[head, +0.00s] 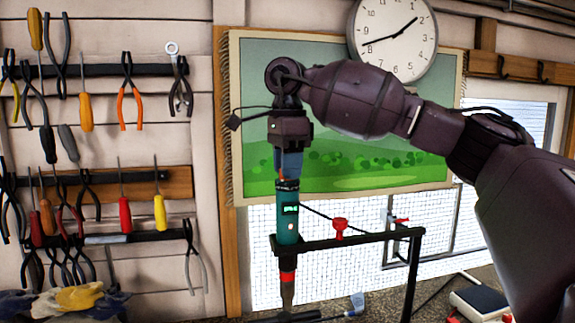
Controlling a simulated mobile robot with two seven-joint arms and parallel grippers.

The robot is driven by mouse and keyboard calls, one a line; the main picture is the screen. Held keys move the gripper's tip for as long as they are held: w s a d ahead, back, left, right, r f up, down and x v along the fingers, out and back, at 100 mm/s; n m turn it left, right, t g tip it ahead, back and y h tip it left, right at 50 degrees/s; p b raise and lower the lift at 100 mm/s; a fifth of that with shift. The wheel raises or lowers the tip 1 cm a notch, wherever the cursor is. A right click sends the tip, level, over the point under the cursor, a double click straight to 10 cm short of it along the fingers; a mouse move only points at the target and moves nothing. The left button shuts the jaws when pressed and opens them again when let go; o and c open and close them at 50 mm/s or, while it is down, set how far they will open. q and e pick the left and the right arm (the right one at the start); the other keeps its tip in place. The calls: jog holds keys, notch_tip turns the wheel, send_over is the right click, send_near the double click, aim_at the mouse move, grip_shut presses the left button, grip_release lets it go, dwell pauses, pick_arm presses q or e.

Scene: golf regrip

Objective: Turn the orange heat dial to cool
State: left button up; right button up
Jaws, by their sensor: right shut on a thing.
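A teal heat tool (288,231) stands upright with its nozzle (287,290) pointing down and a red band above the nozzle. A small lit display (290,208) shows on its side. My right gripper (288,176) points straight down at the tool's top end and is shut on the orange heat dial there. The fingers hide nearly all of the dial; only a thin orange sliver (279,165) shows beside them. The dial's marks and setting cannot be read. My left gripper is not in view.
A black stand (375,237) with a red knob (340,226) reaches across to the tool. A clock (393,38) and a green landscape hanging (350,110) are behind my right arm. Hand tools hang on the left wall. Gloves (65,300) lie at lower left.

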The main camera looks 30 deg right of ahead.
jog(key=shift+n, duration=1.4)
jog(key=o, duration=0.9)
jog(key=shift+o, duration=0.2)
notch_tip(320, 180, up, 11)
jog(key=shift+f, duration=0.1)
